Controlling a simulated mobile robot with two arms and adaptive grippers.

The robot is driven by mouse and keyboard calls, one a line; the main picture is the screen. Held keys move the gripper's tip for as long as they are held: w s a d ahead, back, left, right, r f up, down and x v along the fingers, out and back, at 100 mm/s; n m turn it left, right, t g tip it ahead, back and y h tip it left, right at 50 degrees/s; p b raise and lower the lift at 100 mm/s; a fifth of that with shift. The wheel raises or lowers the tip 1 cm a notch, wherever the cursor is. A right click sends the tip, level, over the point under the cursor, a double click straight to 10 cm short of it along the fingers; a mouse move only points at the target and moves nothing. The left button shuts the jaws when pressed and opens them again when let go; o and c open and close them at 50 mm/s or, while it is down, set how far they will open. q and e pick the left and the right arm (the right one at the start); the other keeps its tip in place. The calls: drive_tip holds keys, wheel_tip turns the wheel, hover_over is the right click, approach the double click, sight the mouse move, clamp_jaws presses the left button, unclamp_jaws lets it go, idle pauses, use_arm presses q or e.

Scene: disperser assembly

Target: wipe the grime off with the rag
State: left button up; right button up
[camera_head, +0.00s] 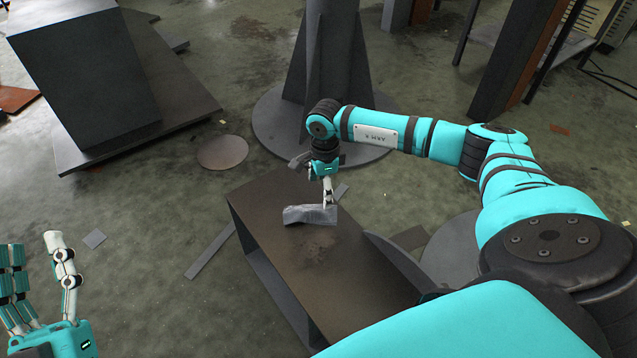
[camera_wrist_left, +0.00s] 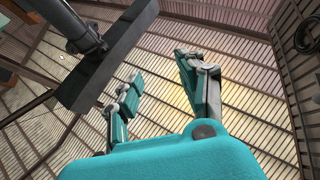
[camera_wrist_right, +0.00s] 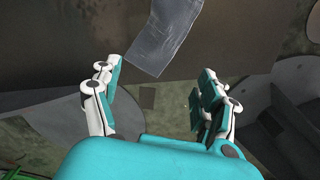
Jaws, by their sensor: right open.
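A grey crumpled rag (camera_head: 309,214) lies on the brown top of a metal box-like bench (camera_head: 365,262). A dark grime patch (camera_head: 316,245) is on that top, just in front of the rag. My right gripper (camera_head: 328,198) points down at the rag's back right edge. In the right wrist view the rag (camera_wrist_right: 163,35) lies beyond the fingertips, and the right gripper (camera_wrist_right: 150,85) is open with nothing between its fingers. My left gripper (camera_head: 45,245) is open and empty at the lower left, with fingers pointing up. It also shows spread in the left wrist view (camera_wrist_left: 160,65).
A large dark slanted block (camera_head: 85,75) stands at the back left. A grey column on a round base (camera_head: 275,125) stands behind the bench. Flat metal scraps, such as a strip (camera_head: 210,251) and a brown disc (camera_head: 222,152), lie on the floor.

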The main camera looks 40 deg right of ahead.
drive_tip(key=shift+f, duration=0.25)
drive_tip(key=shift+s, duration=0.2)
drive_tip(key=shift+c, duration=0.2)
clamp_jaws()
idle(0.7)
drive_tip(key=shift+f, duration=0.1)
idle(0.3)
